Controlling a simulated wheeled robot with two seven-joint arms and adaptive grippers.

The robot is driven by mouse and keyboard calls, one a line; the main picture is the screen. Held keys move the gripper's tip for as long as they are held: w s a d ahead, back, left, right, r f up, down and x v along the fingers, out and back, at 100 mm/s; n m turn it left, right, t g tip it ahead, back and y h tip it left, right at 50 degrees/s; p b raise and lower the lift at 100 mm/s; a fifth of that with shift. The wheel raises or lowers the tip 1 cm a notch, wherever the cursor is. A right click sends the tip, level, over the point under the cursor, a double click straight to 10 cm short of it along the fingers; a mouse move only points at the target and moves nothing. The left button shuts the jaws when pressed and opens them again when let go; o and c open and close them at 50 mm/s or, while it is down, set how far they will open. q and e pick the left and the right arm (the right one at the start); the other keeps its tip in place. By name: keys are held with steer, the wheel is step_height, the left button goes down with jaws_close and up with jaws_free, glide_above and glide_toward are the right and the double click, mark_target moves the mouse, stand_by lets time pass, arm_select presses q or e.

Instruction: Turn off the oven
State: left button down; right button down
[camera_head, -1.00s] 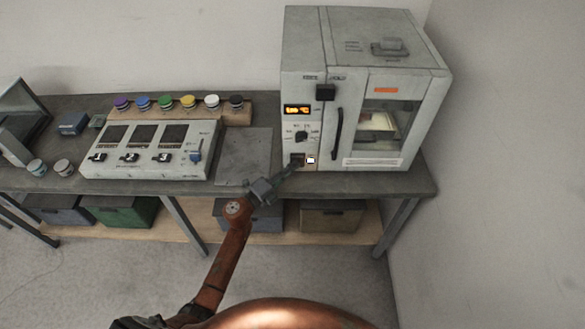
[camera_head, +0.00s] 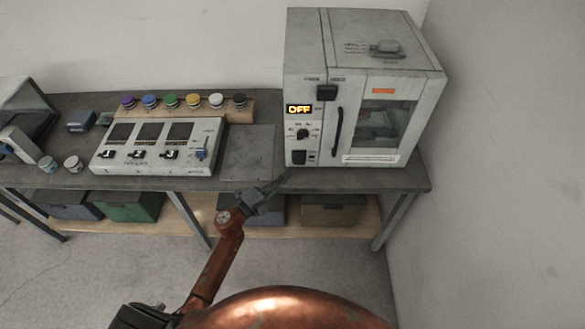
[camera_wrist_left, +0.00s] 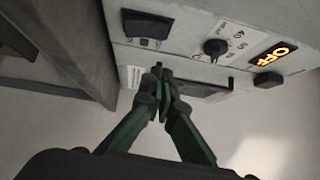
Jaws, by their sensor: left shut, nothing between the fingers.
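The white oven (camera_head: 360,60) stands at the right end of the bench. Its display (camera_head: 299,110) reads OFF in orange, and the wrist view also shows this display (camera_wrist_left: 273,53). Below it are a dark knob (camera_head: 303,134) and a dark rocker switch (camera_head: 299,157), which shows no light. In the wrist view the knob (camera_wrist_left: 215,48) and the switch (camera_wrist_left: 148,25) are above the fingers. The oven window looks dark inside. My left gripper (camera_head: 287,177) is shut and empty, a little below and in front of the switch; the wrist view shows its fingertips (camera_wrist_left: 157,70) together. My right gripper is not in view.
A control panel (camera_head: 150,160) with three dark screens and a blue lever stands left of the oven. Several coloured knobs sit on a wooden strip (camera_head: 238,113) behind it. Bins are on the lower shelf (camera_head: 205,219). The wall (camera_head: 500,150) is close at right.

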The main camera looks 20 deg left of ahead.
arm_select(q)
steer(key=v, duration=0.5)
steer(key=shift+a+r, duration=0.1)
steer(key=shift+r, duration=0.25)
steer(key=s+a+f+n+g+y, duration=0.25)
steer(key=s+a+f+n, duration=0.2)
steer(key=f, duration=0.95)
steer(key=s+a+f+n+g+y, duration=0.25)
steer(key=s+f+n, duration=0.35)
steer(key=f, duration=0.8)
steer(key=s+a+f+n+g+y, duration=0.1)
steer(key=s+a+f+n+y, duration=0.35)
steer(key=f, duration=0.95)
steer(key=s+f+n+g, duration=0.25)
steer(key=s+f, duration=0.45)
steer(key=s, duration=0.4)
steer(key=s+f+n+g, duration=0.2)
steer(key=s+f+g, duration=0.1)
steer(key=s+f, duration=0.55)
steer(key=s+d+f+n+g, duration=0.1)
steer(key=s+f+g, duration=0.1)
steer(key=s, duration=0.8)
steer(key=s+d+f+n+g, duration=0.1)
steer(key=s+f+n+g, duration=0.1)
steer(key=s, duration=0.9)
steer(key=shift+s+d+f, duration=0.2)
steer(key=shift+s, duration=0.1)
steer(key=shift+h, duration=0.25)
